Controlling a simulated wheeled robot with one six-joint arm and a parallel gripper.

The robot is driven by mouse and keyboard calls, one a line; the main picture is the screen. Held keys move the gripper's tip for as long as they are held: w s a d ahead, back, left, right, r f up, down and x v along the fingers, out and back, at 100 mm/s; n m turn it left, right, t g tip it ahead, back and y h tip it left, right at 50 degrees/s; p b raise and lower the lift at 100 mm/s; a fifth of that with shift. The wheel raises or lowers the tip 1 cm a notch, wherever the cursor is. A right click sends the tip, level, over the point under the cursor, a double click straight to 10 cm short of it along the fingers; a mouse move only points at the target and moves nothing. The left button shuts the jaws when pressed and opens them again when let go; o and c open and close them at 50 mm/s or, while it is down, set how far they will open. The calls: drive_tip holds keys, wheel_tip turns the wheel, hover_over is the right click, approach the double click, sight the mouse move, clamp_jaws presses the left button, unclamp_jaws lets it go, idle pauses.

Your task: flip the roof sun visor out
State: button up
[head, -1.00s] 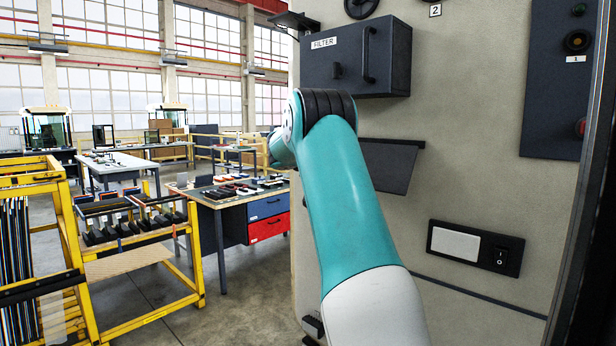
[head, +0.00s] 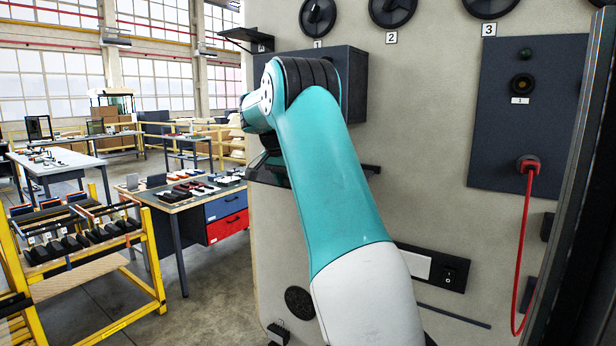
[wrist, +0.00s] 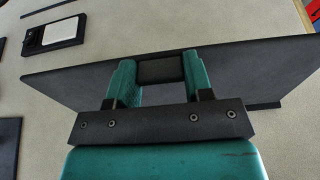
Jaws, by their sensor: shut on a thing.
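The sun visor is a flat dark panel on the beige cab wall. In the wrist view the visor (wrist: 255,70) spans most of the picture's width, with a dark block at its middle. My gripper (wrist: 160,70) has its two teal fingers closed on either side of that block. In the head view only parts of the visor (head: 372,169) show beside my arm, below the filter box. My arm hides its middle, and the fingertips cannot be made out there.
The filter box (head: 356,85) sits just above, partly behind my arm. A switch plate (head: 455,272) is lower on the wall. A red cable (head: 525,250) hangs from a socket panel at right. A workbench (head: 180,197) and yellow rack (head: 150,265) stand left, with open floor between.

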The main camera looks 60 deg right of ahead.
drive_tip(key=shift+r+p, duration=0.6)
drive_tip(key=shift+r, duration=0.75)
drive_tip(key=o, duration=1.3)
drive_tip(key=shift+d, duration=0.1)
drive_tip(key=shift+r, duration=0.1)
drive_tip(key=p+v, duration=0.3)
drive_tip(key=v, duration=0.5)
drive_tip(key=p+v, duration=0.4)
drive_tip(key=v, duration=0.5)
drive_tip(key=shift+a, duration=0.3)
